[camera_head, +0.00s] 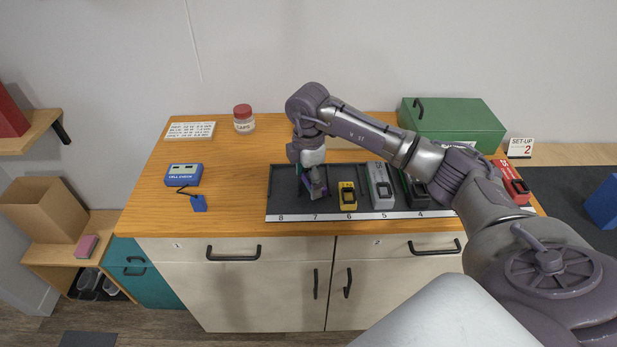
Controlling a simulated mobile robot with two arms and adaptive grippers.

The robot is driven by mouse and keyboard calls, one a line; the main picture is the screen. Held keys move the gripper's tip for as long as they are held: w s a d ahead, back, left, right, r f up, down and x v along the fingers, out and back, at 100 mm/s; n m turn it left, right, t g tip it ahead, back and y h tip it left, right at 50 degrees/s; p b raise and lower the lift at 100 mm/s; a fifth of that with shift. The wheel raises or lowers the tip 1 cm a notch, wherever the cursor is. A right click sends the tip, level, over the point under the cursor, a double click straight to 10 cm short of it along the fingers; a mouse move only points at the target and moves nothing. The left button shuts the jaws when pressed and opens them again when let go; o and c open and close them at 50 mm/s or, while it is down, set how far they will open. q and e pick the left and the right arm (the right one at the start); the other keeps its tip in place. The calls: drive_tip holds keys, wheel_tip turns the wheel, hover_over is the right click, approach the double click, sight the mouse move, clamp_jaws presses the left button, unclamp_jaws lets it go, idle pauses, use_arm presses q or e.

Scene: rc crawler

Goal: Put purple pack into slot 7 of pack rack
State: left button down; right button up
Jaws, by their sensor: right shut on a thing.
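My right gripper (314,184) reaches down over the pack rack and is shut on the purple pack (307,183), of which only a little shows beside the fingers. The pack rack (283,190) is a dark tray with a white numbered strip along its front. The gripper and pack are at slot 7, between bare slot 8 and the yellow pack (347,196) in slot 6. Whether the pack touches the rack floor I cannot tell. My left gripper is not in view.
A grey pack (381,185) stands in slot 5, a dark pack at slot 4 is partly behind my arm, and a red pack (517,191) is further right. A blue cell checker (184,175), a red-lidded jar (243,121) and a green box (455,124) stand on the worktop.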

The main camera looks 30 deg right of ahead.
sight(308, 179)
drive_tip(key=shift+f, duration=0.2)
drive_tip(key=shift+f, duration=0.2)
drive_tip(key=o, duration=1.1)
drive_tip(key=shift+r, duration=0.1)
drive_tip(key=shift+r, duration=0.1)
wheel_tip(308, 179, up, 12)
drive_tip(key=shift+r+b, duration=0.1)
drive_tip(key=shift+b, duration=1.1)
